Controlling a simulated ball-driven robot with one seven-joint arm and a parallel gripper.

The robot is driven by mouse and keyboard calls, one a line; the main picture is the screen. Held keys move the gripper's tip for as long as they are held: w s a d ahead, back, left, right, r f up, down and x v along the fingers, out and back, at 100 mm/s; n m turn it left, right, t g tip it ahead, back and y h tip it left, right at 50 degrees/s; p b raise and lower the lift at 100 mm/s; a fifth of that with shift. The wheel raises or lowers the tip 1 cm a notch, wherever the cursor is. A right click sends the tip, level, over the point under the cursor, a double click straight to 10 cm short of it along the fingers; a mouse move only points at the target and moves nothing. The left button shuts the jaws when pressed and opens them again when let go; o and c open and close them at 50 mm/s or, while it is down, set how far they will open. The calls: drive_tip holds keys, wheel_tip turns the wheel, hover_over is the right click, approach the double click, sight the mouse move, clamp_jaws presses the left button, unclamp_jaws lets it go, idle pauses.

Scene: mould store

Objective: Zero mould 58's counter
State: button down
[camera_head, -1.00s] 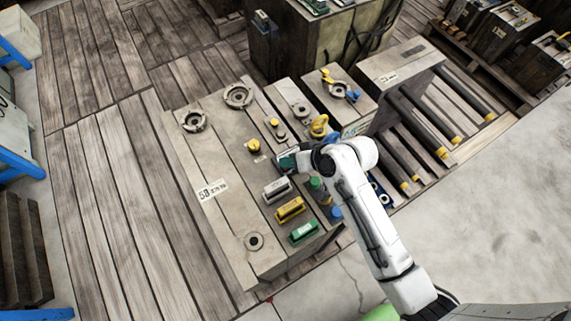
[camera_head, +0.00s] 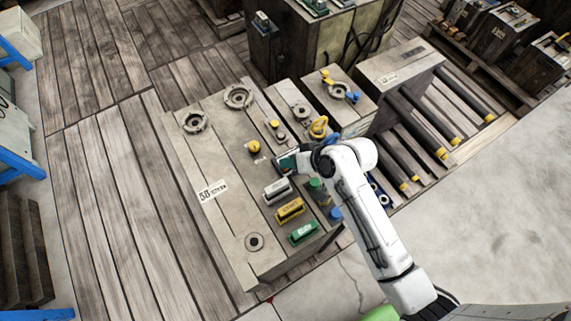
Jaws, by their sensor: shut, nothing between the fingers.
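Mould 58 (camera_head: 222,235) is a large pale block lying on the wooden floor, with a white label (camera_head: 212,191) reading 58. On its top stand a grey-white counter box (camera_head: 277,191), a yellow one (camera_head: 290,210) and a green one (camera_head: 303,232) in a row. Which of them is the mould's counter I cannot tell. My gripper (camera_head: 287,162) is at the mould's right side, just above the grey-white box in the picture, by a dark green part. Its fingers are small and partly hidden by my arm; they look shut and empty.
A yellow knob (camera_head: 254,146) and two round rings (camera_head: 238,96) are on the mould's top. A yellow lifting eye (camera_head: 318,127) rises close behind my gripper. A smaller mould (camera_head: 340,95) and black rollers (camera_head: 425,120) stand to the right.

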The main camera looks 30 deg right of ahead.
drive_tip(key=shift+r+p, duration=0.4)
drive_tip(key=shift+r, duration=0.1)
drive_tip(key=shift+r, duration=0.15)
wheel_tip(320, 180, up, 5)
drive_tip(key=p, duration=0.5)
idle(0.7)
drive_tip(key=s+d+g+h, duration=0.1)
drive_tip(key=s, duration=0.3)
drive_tip(key=s+d+g+h, duration=0.1)
drive_tip(key=s, duration=0.3)
drive_tip(key=s+d+f+n+g+h+b, duration=0.1)
drive_tip(key=s, duration=0.3)
drive_tip(key=shift+s+d+g, duration=0.3)
drive_tip(key=shift+s+d, duration=0.05)
drive_tip(key=shift+d, duration=0.05)
drive_tip(key=s+d+r+g+h, duration=0.2)
drive_tip(key=s+d+r, duration=0.1)
drive_tip(key=s, duration=0.6)
drive_tip(key=shift+s+d+g+h+b, duration=0.2)
drive_tip(key=shift+s+g+h+b, duration=0.1)
drive_tip(key=shift+s+g+b, duration=0.1)
